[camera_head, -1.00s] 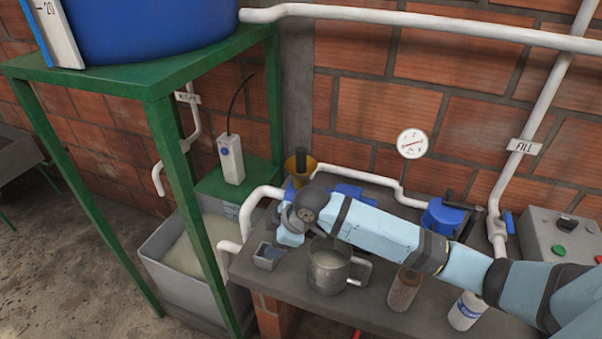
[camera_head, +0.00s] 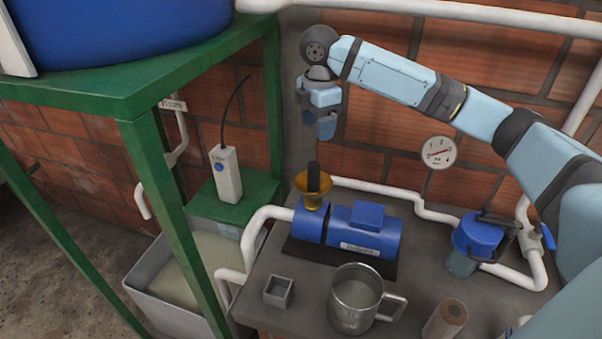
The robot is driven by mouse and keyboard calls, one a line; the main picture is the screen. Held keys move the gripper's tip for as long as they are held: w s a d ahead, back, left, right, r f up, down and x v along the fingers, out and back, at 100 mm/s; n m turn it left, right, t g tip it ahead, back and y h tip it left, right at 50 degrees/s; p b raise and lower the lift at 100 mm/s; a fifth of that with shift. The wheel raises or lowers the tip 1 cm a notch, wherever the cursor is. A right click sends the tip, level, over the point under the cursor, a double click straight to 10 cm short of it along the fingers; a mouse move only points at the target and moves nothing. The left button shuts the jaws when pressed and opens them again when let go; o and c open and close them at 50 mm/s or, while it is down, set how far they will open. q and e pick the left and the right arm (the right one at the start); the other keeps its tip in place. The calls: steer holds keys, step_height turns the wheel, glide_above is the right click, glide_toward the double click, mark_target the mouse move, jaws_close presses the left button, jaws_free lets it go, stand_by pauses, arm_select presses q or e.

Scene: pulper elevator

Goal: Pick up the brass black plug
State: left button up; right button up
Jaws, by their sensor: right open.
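The brass black plug (camera_head: 312,192) stands upright on top of the blue pump (camera_head: 345,230). Its flared base is brass and its upright handle is black. My right gripper (camera_head: 322,130) points down above the plug, a little to its right in the picture, with a gap between them. It is open and holds nothing. My left gripper is not in view.
A metal jug (camera_head: 355,302), a small grey square cup (camera_head: 278,292) and a brown cylinder (camera_head: 446,318) stand on the grey bench. A white pipe (camera_head: 262,222) bends left of the pump. A blue-capped filter (camera_head: 478,235) is right. A green frame (camera_head: 165,210) stands left.

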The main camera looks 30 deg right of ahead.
mark_target(314, 164)
steer(key=f, duration=0.8)
steer(key=shift+s, duration=0.2)
steer(key=shift+w+f, duration=0.1)
steer(key=shift+f, duration=0.3)
steer(key=f, duration=0.4)
steer(key=shift+a+f, duration=0.25)
steer(key=shift+f, duration=0.15)
steer(key=shift+c, duration=1)
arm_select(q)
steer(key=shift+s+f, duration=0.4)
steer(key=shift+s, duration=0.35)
arm_select(e)
steer(key=c, duration=0.8)
steer(key=shift+r, duration=0.1)
